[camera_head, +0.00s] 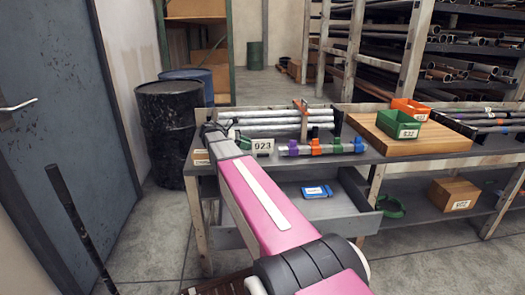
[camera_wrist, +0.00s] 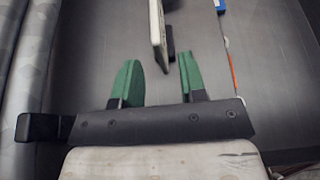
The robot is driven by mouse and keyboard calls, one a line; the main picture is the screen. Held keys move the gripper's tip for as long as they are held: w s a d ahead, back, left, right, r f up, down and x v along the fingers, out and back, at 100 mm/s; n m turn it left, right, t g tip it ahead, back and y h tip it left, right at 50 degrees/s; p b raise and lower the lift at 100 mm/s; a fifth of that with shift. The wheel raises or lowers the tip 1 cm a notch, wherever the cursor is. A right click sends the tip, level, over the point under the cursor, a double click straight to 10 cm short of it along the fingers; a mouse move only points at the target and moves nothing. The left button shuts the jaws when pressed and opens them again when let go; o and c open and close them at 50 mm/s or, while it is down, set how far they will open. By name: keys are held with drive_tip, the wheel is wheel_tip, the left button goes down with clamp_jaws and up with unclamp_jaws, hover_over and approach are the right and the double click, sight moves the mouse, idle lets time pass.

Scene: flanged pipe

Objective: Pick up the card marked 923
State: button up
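The card marked 923 (camera_head: 263,146) stands upright near the front edge of the workbench (camera_head: 215,168), its number facing my head camera. In the wrist view a thin pale card (camera_wrist: 156,30), seen nearly edge-on, appears to be this card. A dark foot or holder shows beside it. My gripper (camera_wrist: 158,66) has green fingertips spread apart with nothing between their pads. The card's near end lies just ahead of the gap between them; whether it is inside the gap I cannot tell. In the head view my gripper (camera_head: 238,138) is just left of the card, partly hidden by my arm.
Several grey pipes (camera_head: 285,120) lie behind the card. A pipe with coloured fittings (camera_head: 316,149) is to its right. A wooden block (camera_head: 430,138) carries green and orange bins. Below is an open drawer (camera_head: 318,210) holding a blue item. Dark barrels (camera_head: 165,125) stand at left.

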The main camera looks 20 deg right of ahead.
sight(256, 154)
drive_tip(key=shift+f+x, duration=0.2)
drive_tip(key=shift+x, duration=2.4)
drive_tip(key=shift+a, duration=0.1)
clamp_jaws()
